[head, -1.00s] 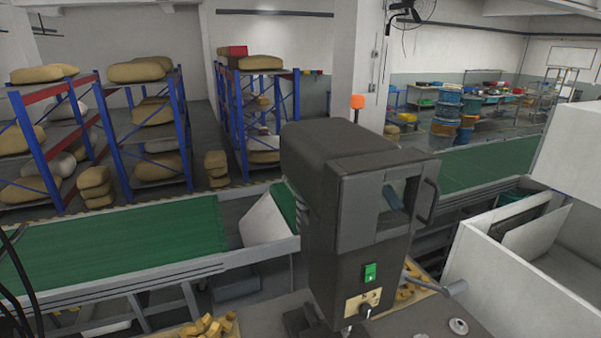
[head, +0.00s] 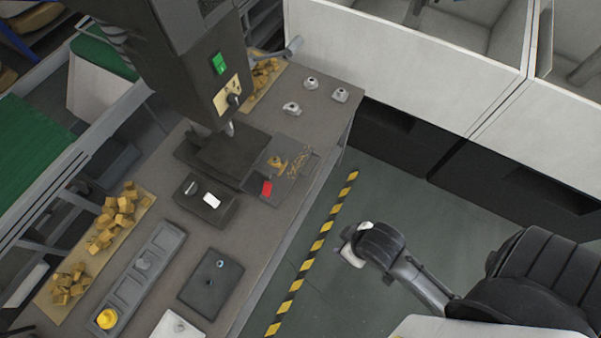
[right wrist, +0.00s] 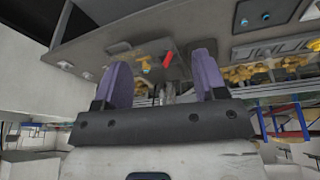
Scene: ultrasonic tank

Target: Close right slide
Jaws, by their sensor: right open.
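My right gripper (head: 355,245) is on the arm coming in from the right in the head view, over the floor beside the workbench and apart from it. In the right wrist view its two purple-grey fingers (right wrist: 162,84) are spread with nothing held between them. No part is clearly recognisable as the right slide. A white walled enclosure (head: 400,68) with upright panels stands at the top right, and its inside is partly cut off. My left gripper is not in view.
A workbench (head: 262,215) carries a dark machine (head: 185,50) with a green switch (head: 218,64), a red piece (head: 267,188), a long grey tray (head: 128,293) and several tan blocks (head: 118,215). Yellow-black tape (head: 318,245) marks the floor. Open floor lies between bench and enclosure.

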